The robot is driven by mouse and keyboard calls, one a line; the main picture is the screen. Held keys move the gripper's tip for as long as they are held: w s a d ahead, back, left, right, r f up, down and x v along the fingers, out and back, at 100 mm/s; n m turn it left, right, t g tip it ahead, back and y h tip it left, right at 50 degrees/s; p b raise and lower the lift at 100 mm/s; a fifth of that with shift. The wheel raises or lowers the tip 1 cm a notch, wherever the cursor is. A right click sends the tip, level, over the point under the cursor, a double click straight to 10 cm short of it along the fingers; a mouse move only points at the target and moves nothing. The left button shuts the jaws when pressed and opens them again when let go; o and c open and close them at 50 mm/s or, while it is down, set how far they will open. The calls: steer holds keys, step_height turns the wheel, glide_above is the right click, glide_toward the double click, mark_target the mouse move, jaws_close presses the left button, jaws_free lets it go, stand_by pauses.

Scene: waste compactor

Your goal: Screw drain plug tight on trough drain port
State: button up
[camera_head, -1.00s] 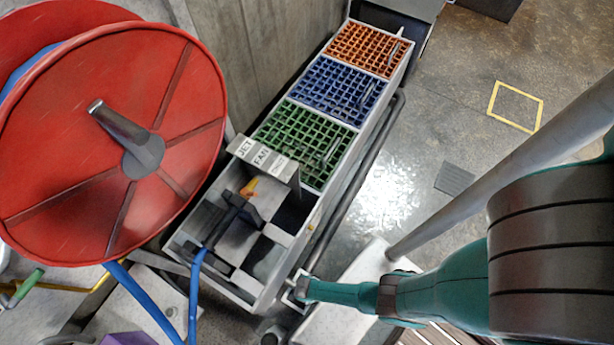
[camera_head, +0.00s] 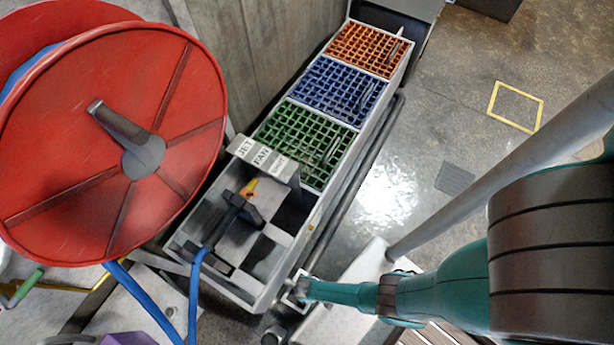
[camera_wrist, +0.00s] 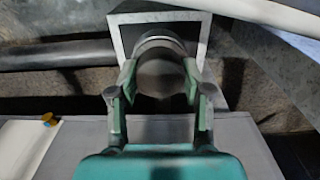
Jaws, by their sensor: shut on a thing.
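My gripper (camera_wrist: 160,80) has its two green fingers on either side of a dark round drain plug (camera_wrist: 162,68) and is shut on it. The plug sits in front of a pale ring within a square, light-rimmed drain port (camera_wrist: 119,32). The plug's thread is hidden, so I cannot tell how tightly it is seated. In the head view my gripper (camera_head: 302,289) is at the near lower right corner of the grey trough (camera_head: 240,290). The plug is not distinguishable there.
A large red hose reel (camera_head: 60,130) with blue hose (camera_head: 195,290) stands at left. Orange, blue and green grates (camera_head: 318,90) lie along the trough top. A dark pipe (camera_head: 350,190) runs along its right side. Open floor (camera_head: 470,110) lies farther right.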

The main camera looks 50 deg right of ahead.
steer(key=m, duration=0.5)
stand_by(0.4)
steer(key=o, duration=1.4)
steer(key=shift+c, duration=0.2)
steer(key=shift+c, duration=0.4)
